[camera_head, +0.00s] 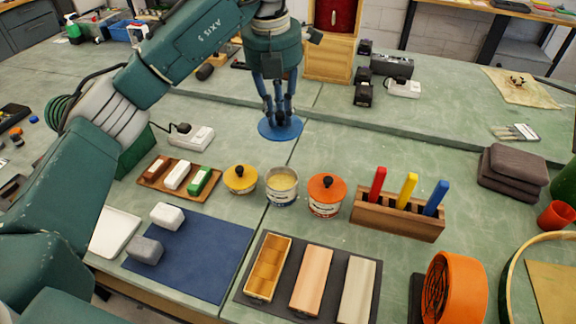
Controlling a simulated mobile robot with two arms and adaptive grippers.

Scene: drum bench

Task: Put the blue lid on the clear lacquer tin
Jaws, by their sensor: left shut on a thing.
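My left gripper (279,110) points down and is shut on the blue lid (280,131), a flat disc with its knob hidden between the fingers. The lid hangs in the air above and beyond the open tin, apart from it. The open tin (282,190), pale with a label and yellowish contents, stands upright without a lid and appears to be the clear lacquer tin; its label is too small to read. A tin with a yellow lid (240,175) stands to its left and a tin with an orange lid (327,189) to its right. My right gripper is out of view.
A wooden rack (398,217) with red, yellow and blue handles stands right of the tins. A brown tray (180,181) with several blocks lies left. A blue mat (197,258) and a dark mat with wooden pieces lie in front.

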